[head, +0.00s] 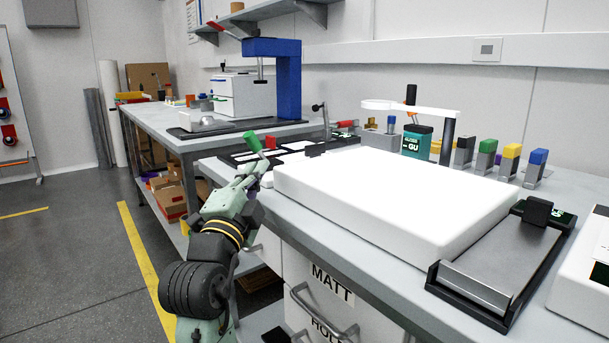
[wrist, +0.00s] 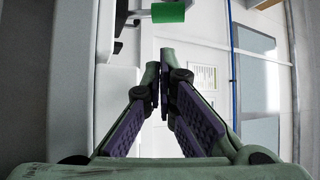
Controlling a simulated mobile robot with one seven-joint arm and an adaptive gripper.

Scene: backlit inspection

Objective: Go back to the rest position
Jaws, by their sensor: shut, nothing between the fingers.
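My gripper (head: 251,172) is at the front edge of the bench, left of the white light panel (head: 400,190). In the wrist view its two fingers (wrist: 159,75) come together at the tips with nothing between them. My green arm rises from the bottom of the head view beside the drawers. A green-tipped handle (head: 252,141) shows just above the gripper in the head view, and a green cylinder (wrist: 168,12) shows at the top of the wrist view.
A black-framed metal plate (head: 487,271) lies right of the panel. Several colour-topped blocks (head: 486,158) stand behind it. A blue press frame (head: 289,82) stands on the far bench. The floor (head: 75,255) at left is open, with yellow lines.

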